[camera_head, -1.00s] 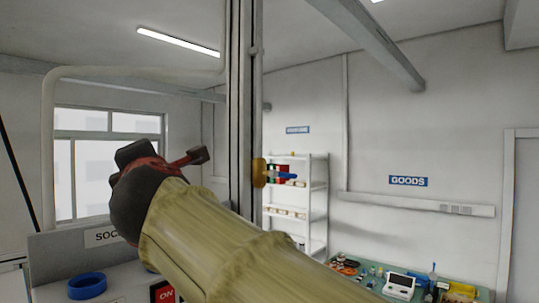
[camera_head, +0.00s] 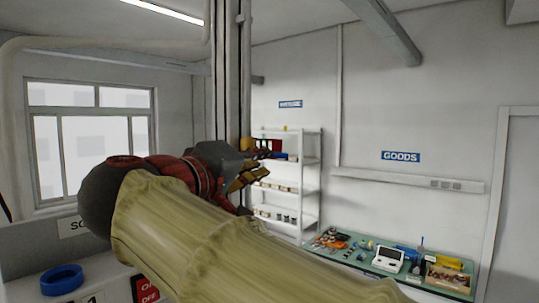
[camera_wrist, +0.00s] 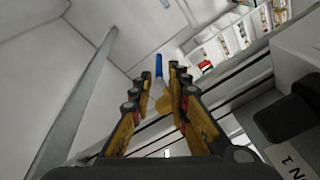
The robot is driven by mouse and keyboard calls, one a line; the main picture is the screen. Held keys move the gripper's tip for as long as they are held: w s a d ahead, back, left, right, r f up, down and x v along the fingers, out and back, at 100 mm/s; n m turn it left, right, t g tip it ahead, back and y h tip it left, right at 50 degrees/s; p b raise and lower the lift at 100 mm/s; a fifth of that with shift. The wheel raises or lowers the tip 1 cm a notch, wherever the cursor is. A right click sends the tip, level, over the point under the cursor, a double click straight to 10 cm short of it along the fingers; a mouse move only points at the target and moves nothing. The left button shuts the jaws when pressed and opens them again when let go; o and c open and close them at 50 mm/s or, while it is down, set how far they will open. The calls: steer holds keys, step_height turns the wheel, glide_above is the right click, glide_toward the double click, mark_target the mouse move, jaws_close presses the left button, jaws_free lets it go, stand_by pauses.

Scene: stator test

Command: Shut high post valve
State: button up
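The valve on the tall post shows as a yellow body (camera_head: 246,144), just above my gripper (camera_head: 262,166) in the head view. In the wrist view, the yellow valve body (camera_wrist: 163,103) lies between my fingers, with its blue handle (camera_wrist: 158,65) extending beyond it near the fingertips. My gripper (camera_wrist: 160,72) is open, with a finger on each side of the valve. I cannot tell whether either finger touches the handle. My gripper and the dark wrist hide part of the post and valve in the head view.
The grey post (camera_head: 229,80) rises behind my wrist. A white shelf (camera_head: 311,190) with boxes and binders stands behind. A green bench (camera_head: 345,254) with tools and a white device is at right. A blue ring (camera_head: 62,280) lies at lower left.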

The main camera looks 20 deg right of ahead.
mark_target(277, 157)
steer(key=p+x, duration=0.2)
steer(key=x, duration=0.7)
steer(key=shift+w+d, duration=0.25)
steer(key=shift+d, duration=0.05)
steer(key=shift+c, duration=1.4)
jaws_close()
